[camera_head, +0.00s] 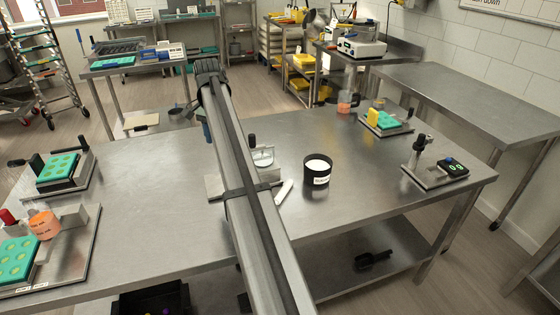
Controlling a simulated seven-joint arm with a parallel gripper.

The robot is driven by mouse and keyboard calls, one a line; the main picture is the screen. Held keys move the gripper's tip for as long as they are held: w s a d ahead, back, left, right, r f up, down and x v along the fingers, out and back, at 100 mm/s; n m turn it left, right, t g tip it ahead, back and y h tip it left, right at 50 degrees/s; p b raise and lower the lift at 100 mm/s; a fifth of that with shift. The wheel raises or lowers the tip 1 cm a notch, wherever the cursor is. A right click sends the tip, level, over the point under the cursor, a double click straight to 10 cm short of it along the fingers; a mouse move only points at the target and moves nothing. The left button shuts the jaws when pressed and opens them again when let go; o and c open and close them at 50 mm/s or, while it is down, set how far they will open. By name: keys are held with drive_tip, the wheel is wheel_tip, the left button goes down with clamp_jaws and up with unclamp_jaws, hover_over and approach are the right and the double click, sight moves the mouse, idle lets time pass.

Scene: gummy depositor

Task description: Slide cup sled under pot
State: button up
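I cannot tell for sure which parts are the cup sled and the pot. A small stand (263,157) with a black knob and a round whitish piece is mid-table, partly hidden behind my arm; its flat metal plate (214,187) shows to the left of the arm. An orange container (43,224) sits at the left by a red knob, on a metal base (85,245) with a green mold (15,258). A black labelled tub (317,171) with white contents stands right of the middle stand.
A white spatula-like piece (284,192) lies by the tub. A post fixture with a dark display unit (453,168) stands at right. Another green mold (57,168) is at left; a green tray (387,121) and a beaker (345,103) are at back right. The left-centre steel tabletop (150,185) is clear.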

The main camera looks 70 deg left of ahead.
drive_tip(key=f, duration=0.4)
drive_tip(key=w+f, duration=0.1)
drive_tip(key=f, duration=0.9)
drive_tip(key=shift+w, duration=0.15)
drive_tip(key=s, duration=0.6)
drive_tip(key=shift+s+r, duration=0.15)
drive_tip(key=shift+s, duration=0.2)
wheel_tip(320, 180, up, 14)
drive_tip(key=w+d+f, duration=0.2)
drive_tip(key=w+d, duration=0.4)
drive_tip(key=w, duration=0.4)
drive_tip(key=w+d+f, duration=0.2)
drive_tip(key=w+d, duration=0.4)
drive_tip(key=w, duration=0.5)
drive_tip(key=shift+w+d+f, duration=0.2)
drive_tip(key=shift+d, duration=0.1)
